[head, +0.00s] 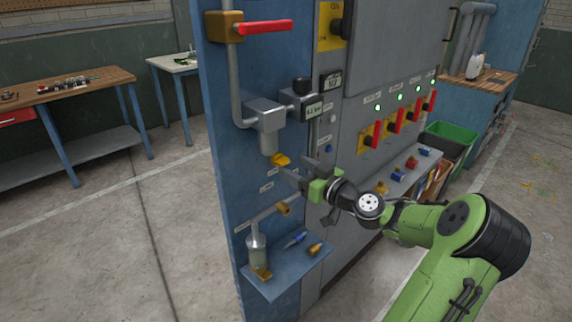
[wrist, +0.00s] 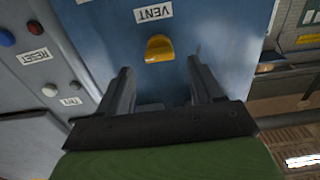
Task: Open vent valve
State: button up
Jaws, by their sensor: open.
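The vent valve is a small yellow knob (head: 281,159) on the blue panel in the head view. In the wrist view the yellow knob (wrist: 159,48) sits beside a white VENT label (wrist: 152,13), which appears upside down. My gripper (head: 291,176) is in front of the panel, close to the knob and slightly below it in the head view. In the wrist view my gripper (wrist: 160,67) is open and empty. Its two fingers point at the panel, with the knob just beyond and between their tips. No contact shows. Whether the valve is open cannot be told.
A small blue shelf (head: 290,268) holding a screwdriver is below. Several red switches (head: 396,119) line the cabinet to the right. A workbench (head: 70,88) stands left, with clear floor between.

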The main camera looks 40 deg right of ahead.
aim_at(286, 162)
jog(key=w, duration=0.4)
jog(key=shift+w+a, duration=0.1)
jog(key=shift+w, duration=0.05)
jog(key=c, duration=1.1)
